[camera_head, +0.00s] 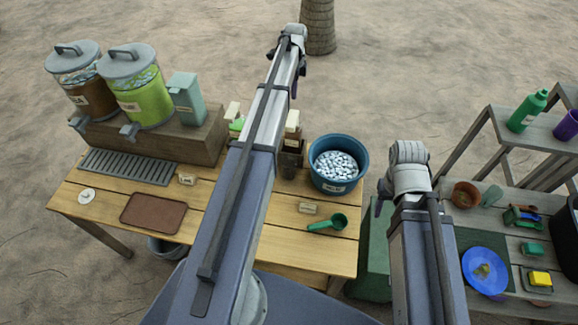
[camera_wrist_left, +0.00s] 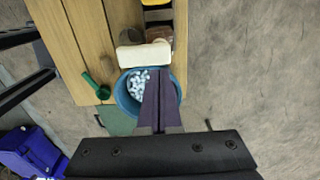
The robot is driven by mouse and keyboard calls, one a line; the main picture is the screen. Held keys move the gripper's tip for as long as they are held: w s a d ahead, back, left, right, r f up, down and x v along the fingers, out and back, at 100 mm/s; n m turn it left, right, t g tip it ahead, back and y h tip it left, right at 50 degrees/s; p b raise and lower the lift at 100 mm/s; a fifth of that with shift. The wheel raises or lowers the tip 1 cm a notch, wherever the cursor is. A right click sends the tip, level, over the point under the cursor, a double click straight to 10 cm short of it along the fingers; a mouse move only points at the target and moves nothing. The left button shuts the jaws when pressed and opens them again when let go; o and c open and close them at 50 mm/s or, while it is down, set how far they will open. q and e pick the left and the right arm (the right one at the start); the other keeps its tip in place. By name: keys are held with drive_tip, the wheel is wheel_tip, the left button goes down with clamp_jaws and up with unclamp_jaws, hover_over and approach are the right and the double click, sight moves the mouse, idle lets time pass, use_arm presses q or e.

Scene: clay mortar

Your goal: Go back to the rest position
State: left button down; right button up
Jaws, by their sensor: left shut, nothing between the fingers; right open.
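My left arm reaches away over the wooden table (camera_head: 287,225) in the head view. Its left gripper (camera_head: 294,88) is at the far end, beyond the table and over sand. In the left wrist view the left gripper's (camera_wrist_left: 160,78) dark fingers are shut with nothing between them. They overlap the blue tub (camera_wrist_left: 125,100) of white pieces in that picture, apart from it. My right gripper (camera_head: 380,205) is between the two tables, mostly hidden by its own wrist; it is open and I see nothing held.
The table bears drink dispensers (camera_head: 140,88), a brown tray (camera_head: 153,212), the blue tub (camera_head: 338,182) and a green scoop (camera_head: 328,222). The right-hand table bears a blue plate (camera_head: 486,262) and a brown bowl (camera_head: 465,193). A green bin (camera_head: 372,255) stands between the tables. Open sand lies beyond.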

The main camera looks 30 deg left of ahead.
use_arm(q)
drive_tip(key=s+d+f+n+b, duration=0.35)
drive_tip(key=s+d, duration=0.35)
drive_tip(key=d, duration=0.3)
drive_tip(key=s+d+f+n+b, duration=0.2)
drive_tip(key=s+d+f+b, duration=0.3)
drive_tip(key=s+d, duration=0.4)
drive_tip(key=s+d+f+n+b, duration=0.2)
drive_tip(key=s+d, duration=0.3)
drive_tip(key=s, duration=0.3)
drive_tip(key=s+d+f+n+y+b, duration=0.1)
drive_tip(key=s+d+f+n+b, duration=0.2)
drive_tip(key=s+d, duration=0.3)
drive_tip(key=shift+s+f+n+b, duration=0.35)
drive_tip(key=shift+s+n, duration=0.1)
drive_tip(key=shift+s, duration=0.4)
